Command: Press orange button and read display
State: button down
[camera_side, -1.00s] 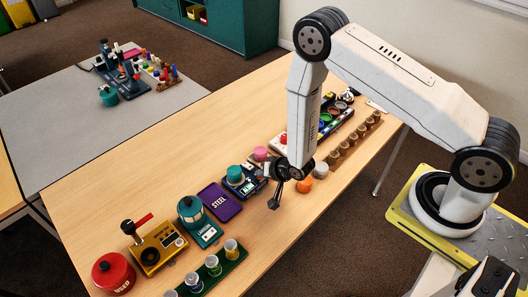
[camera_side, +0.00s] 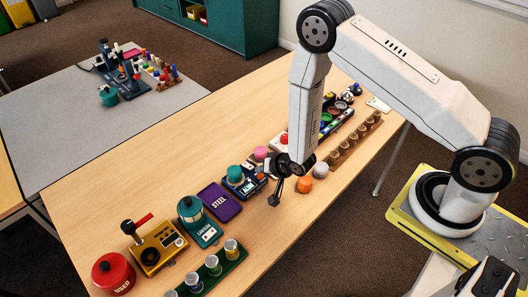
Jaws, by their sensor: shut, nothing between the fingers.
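An orange round thing (camera_side: 305,185), which looks like the button or a ball, sits on the wooden table near its front edge. My gripper (camera_side: 273,201) is just left of it, shut and empty, pointing down and apart from it in the picture. Its height above the table is hard to tell. A dark blue device with a small lit display (camera_side: 247,187) and a teal knob (camera_side: 235,173) stands left of my gripper. The display's reading is too small to make out.
A grey-white ball (camera_side: 320,170) and a wooden rack of cups (camera_side: 352,142) lie right of the orange thing. A purple STEEL plate (camera_side: 220,202), teal lantern (camera_side: 195,220), yellow box (camera_side: 160,248) and red USED tin (camera_side: 113,274) line the left. The table's back left is clear.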

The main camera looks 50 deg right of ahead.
aim_at(262, 177)
jog(key=shift+r, duration=0.1)
jog(key=shift+r, duration=2.4)
jog(key=shift+d+r, duration=0.1)
jog(key=shift+r, duration=0.4)
jog(key=s+d+r+n+g, duration=0.2)
jog(key=s+r+n+g, duration=0.1)
jog(key=s+r, duration=0.4)
jog(key=s+d+r+n+g+h, duration=0.1)
jog(key=s+d+r+n+g, duration=0.1)
jog(key=s+r, duration=0.6)
notch_tip(262, 177, up, 2)
jog(key=n+g, duration=0.1)
jog(key=n, duration=0.1)
jog(key=shift+r+n+g, duration=0.15)
jog(key=shift+n+g, duration=0.15)
jog(key=shift+n, duration=0.1)
